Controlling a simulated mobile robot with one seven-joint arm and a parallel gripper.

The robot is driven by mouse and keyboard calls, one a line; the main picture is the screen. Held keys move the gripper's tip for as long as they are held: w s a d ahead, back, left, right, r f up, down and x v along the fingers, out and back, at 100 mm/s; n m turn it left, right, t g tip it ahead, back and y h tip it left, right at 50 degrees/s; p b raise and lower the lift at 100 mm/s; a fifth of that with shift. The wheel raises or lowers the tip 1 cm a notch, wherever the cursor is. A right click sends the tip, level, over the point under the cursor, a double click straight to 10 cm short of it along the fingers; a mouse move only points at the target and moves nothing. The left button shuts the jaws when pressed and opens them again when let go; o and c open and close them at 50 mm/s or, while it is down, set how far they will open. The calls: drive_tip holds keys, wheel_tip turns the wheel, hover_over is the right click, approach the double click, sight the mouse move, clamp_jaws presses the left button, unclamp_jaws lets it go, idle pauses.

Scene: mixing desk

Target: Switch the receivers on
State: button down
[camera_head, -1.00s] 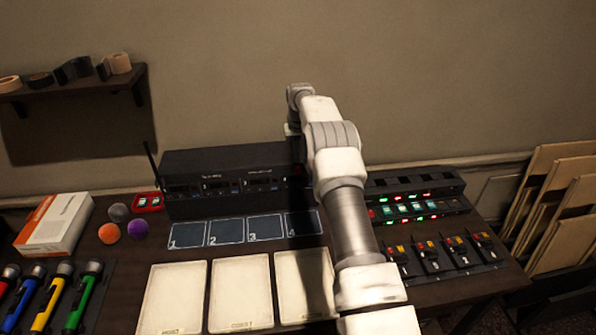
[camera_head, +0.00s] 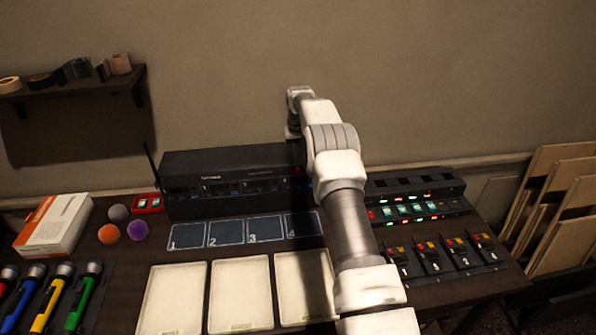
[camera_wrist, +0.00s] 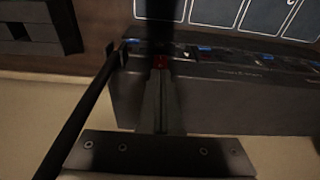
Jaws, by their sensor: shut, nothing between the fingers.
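The receivers sit in a long black rack (camera_head: 225,172) at the back of the desk, with small bluish lights along the front. My arm hides its right end in the head view. In the wrist view the rack (camera_wrist: 225,92) appears upside down, with blue displays along its front edge. My gripper (camera_wrist: 160,62) is shut and empty, its tips over that front edge near one end of the rack. A small red spot shows at the tips. I cannot tell whether they touch a switch. A black rod, probably an antenna (camera_wrist: 82,112), runs beside the gripper.
Numbered dark cards (camera_head: 228,231) lie before the rack, with cream trays (camera_head: 240,290) nearer. A black unit with red and green lights (camera_head: 415,205) stands right, near several small packs (camera_head: 428,258). A white-orange box (camera_head: 55,225) and small balls (camera_head: 137,230) are left.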

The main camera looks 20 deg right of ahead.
wheel_tip(320, 180, up, 7)
drive_tip(key=p, duration=0.4)
drive_tip(key=shift+f, duration=0.2)
drive_tip(key=shift+r, duration=0.1)
drive_tip(key=s+a+r+t+b, duration=0.1)
drive_tip(key=s+a+r, duration=0.15)
drive_tip(key=r, duration=0.45)
drive_tip(key=s+a+r, duration=0.2)
drive_tip(key=s+r, duration=0.1)
drive_tip(key=r, duration=0.3)
drive_tip(key=s+a+r+n+t+b, duration=0.15)
drive_tip(key=s+a+r, duration=0.35)
drive_tip(key=s+r, duration=0.7)
drive_tip(key=s+a+b, duration=0.1)
drive_tip(key=s+a, duration=0.2)
drive_tip(key=s, duration=1.2)
drive_tip(key=s+a+f, duration=0.1)
drive_tip(key=s+f, duration=0.2)
drive_tip(key=s, duration=0.4)
drive_tip(key=s+a+f+t+b, duration=0.1)
drive_tip(key=s+f, duration=0.3)
drive_tip(key=s, duration=0.4)
drive_tip(key=shift+n, duration=0.35)
drive_tip(key=shift+s+f+t, duration=0.1)
drive_tip(key=shift+t, duration=0.15)
